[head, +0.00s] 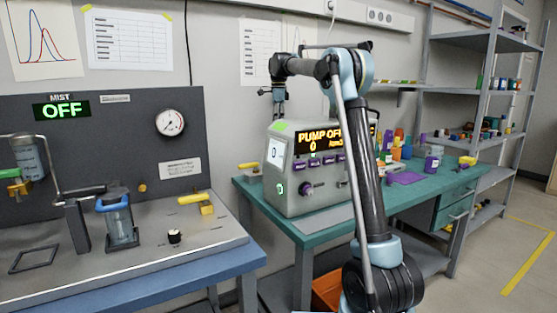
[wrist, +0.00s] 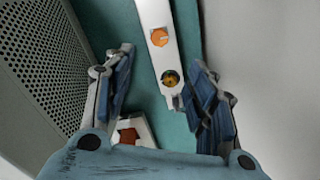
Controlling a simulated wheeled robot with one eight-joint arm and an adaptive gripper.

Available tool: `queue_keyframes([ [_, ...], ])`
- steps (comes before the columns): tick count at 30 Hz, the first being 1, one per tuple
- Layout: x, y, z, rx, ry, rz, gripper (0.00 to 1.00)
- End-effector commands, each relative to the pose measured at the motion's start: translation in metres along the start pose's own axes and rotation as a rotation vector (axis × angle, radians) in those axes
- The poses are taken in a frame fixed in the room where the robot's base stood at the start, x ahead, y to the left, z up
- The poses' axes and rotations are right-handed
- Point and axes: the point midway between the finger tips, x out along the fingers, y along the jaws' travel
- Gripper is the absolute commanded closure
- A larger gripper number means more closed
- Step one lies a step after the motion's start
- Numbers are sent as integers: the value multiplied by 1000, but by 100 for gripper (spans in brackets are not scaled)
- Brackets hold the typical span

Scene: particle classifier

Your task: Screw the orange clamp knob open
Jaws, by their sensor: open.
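In the wrist view, an orange hexagonal knob (wrist: 159,37) sits on a pale, flat bar (wrist: 150,12) over the teal table top. Lower on the bar is a dark ring with a gold-orange centre (wrist: 171,78). My gripper (wrist: 158,75) is open, with its blue padded fingers on either side of the bar's lower end and nothing gripped. A pale block with an orange-brown part (wrist: 127,131) shows near the gripper's base, partly hidden. In the head view, my gripper (head: 278,93) hangs above the left end of the green table; the knob cannot be made out there.
A perforated grey panel (wrist: 45,60) stands close to the left finger. The pump box (head: 317,165) reads "PUMP OFF". A yellow-handled part (head: 248,167) lies left of it. The mist bench (head: 140,250) is on the left; bottles and shelves are on the right.

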Motion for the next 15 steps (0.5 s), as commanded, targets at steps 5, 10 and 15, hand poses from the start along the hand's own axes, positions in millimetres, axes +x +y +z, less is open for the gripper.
queue_keyframes([
  [5,27,0,-2,2,0,-1,49],
  [10,57,0,-3,2,0,-1,49],
  [15,87,0,-3,2,0,-1,49],
])
